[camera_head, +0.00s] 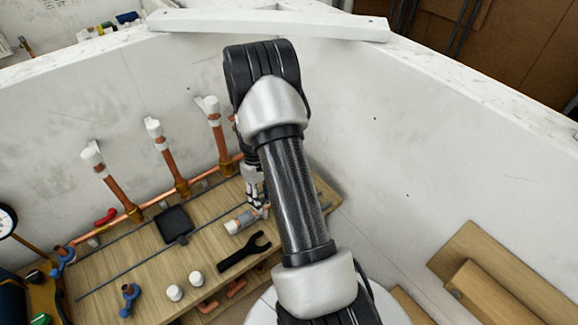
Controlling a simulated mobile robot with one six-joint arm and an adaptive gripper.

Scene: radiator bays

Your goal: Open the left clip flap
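A low copper pipe (150,204) runs along the back of the wooden bench, with three upright copper branches that end in white heads. A small pale piece (93,242) by the left part of this pipe may be the left clip. Its flap is too small to make out. My gripper (259,208) points down over the right part of the bench, far to the right of that piece. It is beside a grey and white cylinder with an orange part (243,221). I cannot tell whether they touch. The fingers are small and partly hidden by my arm.
On the bench (100,285) are a black square tray (173,224), a black wrench (245,252), two white caps (175,292), a blue-handled valve (130,298) and a red piece (106,217). White walls enclose the corner. Boards (515,285) lie at the lower right.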

